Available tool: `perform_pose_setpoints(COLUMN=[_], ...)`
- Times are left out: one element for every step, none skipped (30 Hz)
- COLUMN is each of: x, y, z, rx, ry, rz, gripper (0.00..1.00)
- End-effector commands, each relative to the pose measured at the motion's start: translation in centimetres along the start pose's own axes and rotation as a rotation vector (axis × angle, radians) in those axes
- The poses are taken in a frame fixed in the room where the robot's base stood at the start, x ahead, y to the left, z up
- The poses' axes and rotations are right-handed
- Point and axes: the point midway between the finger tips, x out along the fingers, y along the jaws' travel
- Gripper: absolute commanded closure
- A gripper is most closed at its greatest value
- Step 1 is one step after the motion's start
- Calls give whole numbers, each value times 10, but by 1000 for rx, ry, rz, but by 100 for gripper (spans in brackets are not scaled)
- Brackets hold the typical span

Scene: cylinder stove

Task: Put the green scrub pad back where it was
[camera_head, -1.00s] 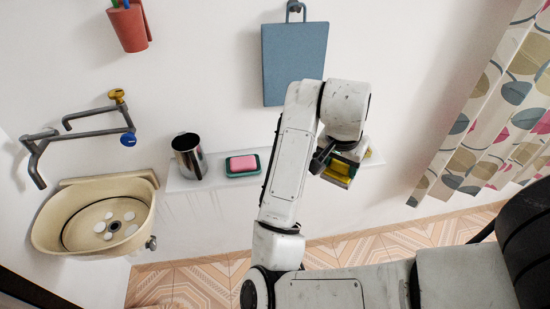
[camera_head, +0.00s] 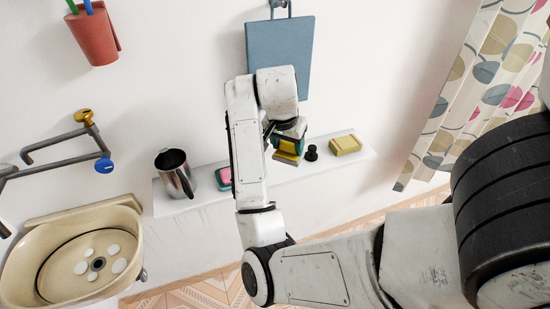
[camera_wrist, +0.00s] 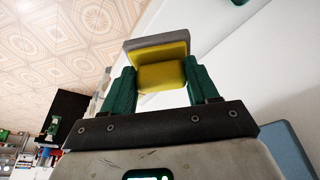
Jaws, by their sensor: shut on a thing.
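My gripper (camera_wrist: 162,92) is shut on a yellow block with a grey layer, like a scrub sponge (camera_wrist: 160,76). The block sits between two dark green fingers in the wrist view. In the head view the held sponge (camera_head: 287,158) hangs over the shelf, partly hidden by my gripper (camera_head: 285,143); I cannot tell whether it touches the shelf. Its yellow side shows, and I cannot make out a green face on it. Another yellow sponge-like block (camera_head: 346,144) lies on the white shelf (camera_head: 290,177), right of my gripper and apart from it.
A small black knob-like thing (camera_head: 311,153) stands just right of the held sponge. A pink soap in a green dish (camera_head: 224,178) is partly behind my arm. A metal mug (camera_head: 175,173) stands at the shelf's left. A blue board (camera_head: 281,48) hangs above.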

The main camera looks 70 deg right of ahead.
Motion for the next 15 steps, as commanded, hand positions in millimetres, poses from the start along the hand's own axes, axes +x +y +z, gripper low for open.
perform_pose_setpoints(x=[9, 12, 17, 25, 31, 38, 43, 49, 54, 58, 62, 65, 67, 68, 70], y=[-5, -9, -13, -16, -19, -23, -26, -30, -33, -36, -38, -42, -43, -45, -46], z=[-4, -6, -8, -8, -9, -10, -10, -11, -12, -13, -14, -15, -15, -16, -16], rx=[2, 2, 3, 1, 2, 1, 2, 1, 2, 3, 1, 2, 2, 1, 1], ry=[0, 1, 0, 1, 1, 1, 1, 1, 1, 1, 1, 1, 1, 1, 1], rz=[1, 2, 3, 2, 3, 3, 4, 2, 1, 2, 2, 0, 0, 0, -1], gripper=[65, 65, 65, 65, 65, 65, 65, 65, 65, 65, 65, 65, 65, 65, 65])
